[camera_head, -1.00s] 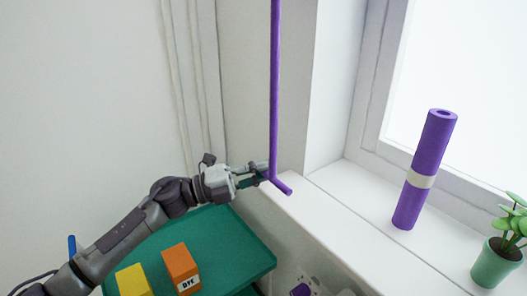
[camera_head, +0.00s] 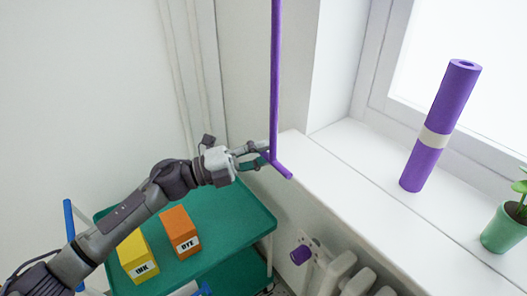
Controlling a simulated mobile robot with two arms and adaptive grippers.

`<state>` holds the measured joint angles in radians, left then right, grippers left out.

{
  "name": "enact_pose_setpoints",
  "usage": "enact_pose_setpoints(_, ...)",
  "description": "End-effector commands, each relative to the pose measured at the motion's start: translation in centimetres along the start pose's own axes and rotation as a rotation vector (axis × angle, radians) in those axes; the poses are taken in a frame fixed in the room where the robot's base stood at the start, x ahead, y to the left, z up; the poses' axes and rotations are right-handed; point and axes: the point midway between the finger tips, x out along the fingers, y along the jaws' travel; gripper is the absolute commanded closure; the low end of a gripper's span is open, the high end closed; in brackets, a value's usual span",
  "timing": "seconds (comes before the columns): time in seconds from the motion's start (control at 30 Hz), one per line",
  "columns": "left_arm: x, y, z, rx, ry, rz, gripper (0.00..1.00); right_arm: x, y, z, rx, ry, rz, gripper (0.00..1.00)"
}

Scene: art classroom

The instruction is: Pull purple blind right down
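A purple rod (camera_head: 275,80) hangs from above the top of the view and ends in a short slanted crosspiece (camera_head: 282,169). It appears to be the handle of the blind; no blind sheet shows. My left gripper (camera_head: 262,158) comes in from the left, with its fingers at the lower end of the rod, at the crosspiece. The fingers look partly closed around it, but the rod hides their tips, so I cannot tell whether they grip it. My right gripper is not in view.
A purple roll (camera_head: 449,105) with a pale band stands on the white windowsill (camera_head: 350,190), left of a potted plant (camera_head: 508,226). A green cart (camera_head: 235,225) below my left arm holds a yellow ink box (camera_head: 133,250) and an orange dye box (camera_head: 178,228). A radiator (camera_head: 335,270) is under the sill.

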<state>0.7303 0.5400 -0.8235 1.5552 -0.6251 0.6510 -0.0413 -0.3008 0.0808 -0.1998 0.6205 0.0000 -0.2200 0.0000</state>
Motion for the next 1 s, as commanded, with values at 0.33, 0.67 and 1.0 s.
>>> enact_pose_setpoints(0.33,-0.2,-0.1,0.1,0.000,-0.001,-0.001,0.59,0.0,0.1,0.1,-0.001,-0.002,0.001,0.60)
enact_pose_setpoints(0.67,-5.7,0.1,0.1,-0.002,-0.003,0.002,0.59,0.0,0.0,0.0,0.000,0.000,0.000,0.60)
enact_pose_setpoints(1.0,-11.3,0.0,0.1,-0.002,-0.002,0.000,0.59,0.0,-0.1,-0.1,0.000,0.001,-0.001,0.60)
